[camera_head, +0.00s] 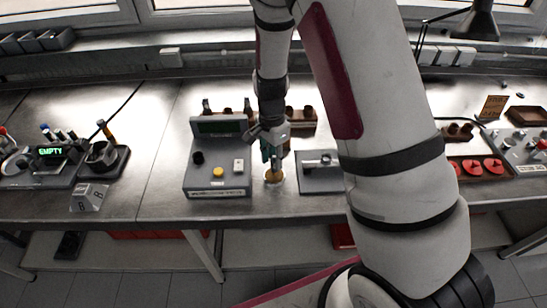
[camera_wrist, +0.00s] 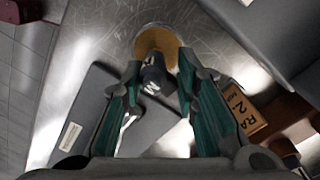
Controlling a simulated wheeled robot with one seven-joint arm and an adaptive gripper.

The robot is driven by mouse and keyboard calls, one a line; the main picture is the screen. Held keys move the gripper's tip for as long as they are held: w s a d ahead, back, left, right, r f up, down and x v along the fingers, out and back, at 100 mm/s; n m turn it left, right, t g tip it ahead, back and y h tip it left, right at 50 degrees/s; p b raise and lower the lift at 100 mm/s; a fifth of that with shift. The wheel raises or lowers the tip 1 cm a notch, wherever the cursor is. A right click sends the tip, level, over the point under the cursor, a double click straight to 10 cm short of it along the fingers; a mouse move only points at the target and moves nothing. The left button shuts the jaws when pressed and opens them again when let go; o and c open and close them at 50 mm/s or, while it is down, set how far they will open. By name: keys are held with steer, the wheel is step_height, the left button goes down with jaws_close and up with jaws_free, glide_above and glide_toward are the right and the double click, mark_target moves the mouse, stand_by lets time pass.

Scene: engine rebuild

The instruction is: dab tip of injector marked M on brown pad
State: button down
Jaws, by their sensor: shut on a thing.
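My gripper (camera_wrist: 152,92) is shut on the injector marked M (camera_wrist: 153,76), a dark cylinder with a white letter M showing in the wrist view. The brown pad (camera_wrist: 156,42) is a round tan disc on the metal bench, at or just under the injector's far end. In the head view the brown pad (camera_head: 273,175) lies between the grey console and a grey plate, with my gripper (camera_head: 272,154) right above it. The injector's tip is hidden, so I cannot tell whether it touches the pad.
The grey console (camera_head: 217,178) with a yellow button stands left of the pad. The grey fixture plate (camera_head: 320,183) lies to the right. Brown holders (camera_head: 301,117) stand behind. A tan label card (camera_wrist: 243,108) shows in the wrist view. Bare bench (camera_head: 160,170) lies left of the console.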

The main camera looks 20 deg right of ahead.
steer(key=shift+r+p, duration=0.95)
steer(key=shift+r, duration=2.4)
